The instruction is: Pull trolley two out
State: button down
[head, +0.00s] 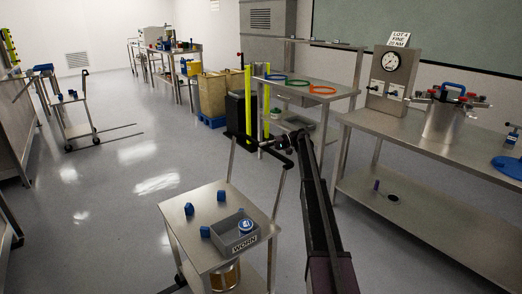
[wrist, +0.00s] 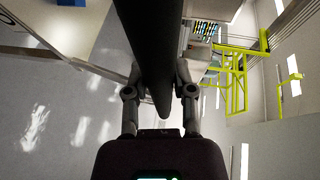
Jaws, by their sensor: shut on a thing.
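A steel trolley (head: 185,245) stands in the foreground of the head view, with a raised push handle at its far end. The black handle bar (wrist: 150,50) runs between the fingers of my gripper (wrist: 159,100) in the wrist view. In the head view my gripper (head: 284,143) is shut on the right part of that bar. On the trolley top are several blue pieces (head: 221,196) and a grey tray (head: 226,239) marked WORN, holding a blue-and-white item. A second trolley (head: 75,130) stands at the far left. No number shows on either trolley.
A steel bench (head: 440,145) with a pressure vessel (head: 441,122) and gauge panel (head: 392,82) runs along the right. A rack table (head: 340,92) with coloured rings stands behind the handle. Yellow posts (head: 248,100) rise near my gripper. Open floor (head: 130,185) lies left.

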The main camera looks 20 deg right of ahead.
jog(key=shift+w+d, duration=0.1)
dwell(0.3)
jog(key=shift+c, duration=2.2)
grip_release()
jog(key=shift+a, duration=0.2)
